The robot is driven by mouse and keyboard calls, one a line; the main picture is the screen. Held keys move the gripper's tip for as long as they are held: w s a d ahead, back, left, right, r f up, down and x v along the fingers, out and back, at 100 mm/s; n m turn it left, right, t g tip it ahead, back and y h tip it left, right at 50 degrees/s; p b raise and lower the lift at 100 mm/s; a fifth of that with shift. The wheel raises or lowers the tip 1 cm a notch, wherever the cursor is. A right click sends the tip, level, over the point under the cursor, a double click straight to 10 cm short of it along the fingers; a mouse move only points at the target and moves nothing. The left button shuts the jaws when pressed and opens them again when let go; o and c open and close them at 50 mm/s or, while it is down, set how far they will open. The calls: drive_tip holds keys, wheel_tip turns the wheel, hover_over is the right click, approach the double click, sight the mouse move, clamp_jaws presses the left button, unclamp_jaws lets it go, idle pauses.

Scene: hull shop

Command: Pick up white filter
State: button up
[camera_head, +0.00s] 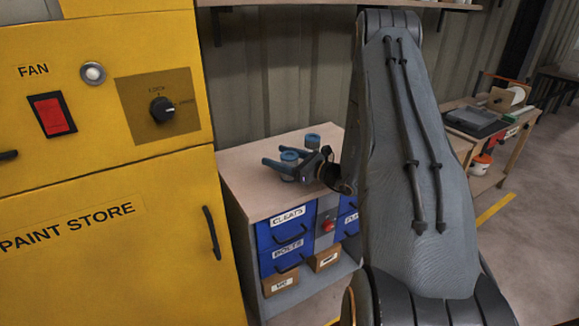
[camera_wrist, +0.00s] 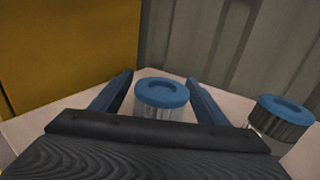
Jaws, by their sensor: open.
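A filter with a blue cap and white pleated side (camera_wrist: 160,112) stands upright on the cabinet top, between the two blue fingers of my open gripper (camera_wrist: 159,80) in the wrist view. Gaps show between the cap and both fingers. The black gripper body hides its lower part. In the head view its blue cap (camera_head: 289,156) shows between the fingers of my gripper (camera_head: 274,162). A second blue-capped filter (camera_wrist: 283,122) stands to the right, outside the fingers, and its side looks mostly dark grey. It shows behind the gripper in the head view (camera_head: 312,140).
The pale cabinet top (camera_head: 250,190) sits over blue drawers (camera_head: 282,238) labelled CLEATS and BOLTS. A yellow paint store (camera_head: 110,220) stands close on the left. A corrugated wall (camera_head: 285,80) is behind. A workbench (camera_head: 500,130) stands at the right.

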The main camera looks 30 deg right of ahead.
drive_tip(key=shift+c, duration=0.4)
drive_tip(key=c, duration=1.1)
drive_tip(key=shift+r, duration=0.15)
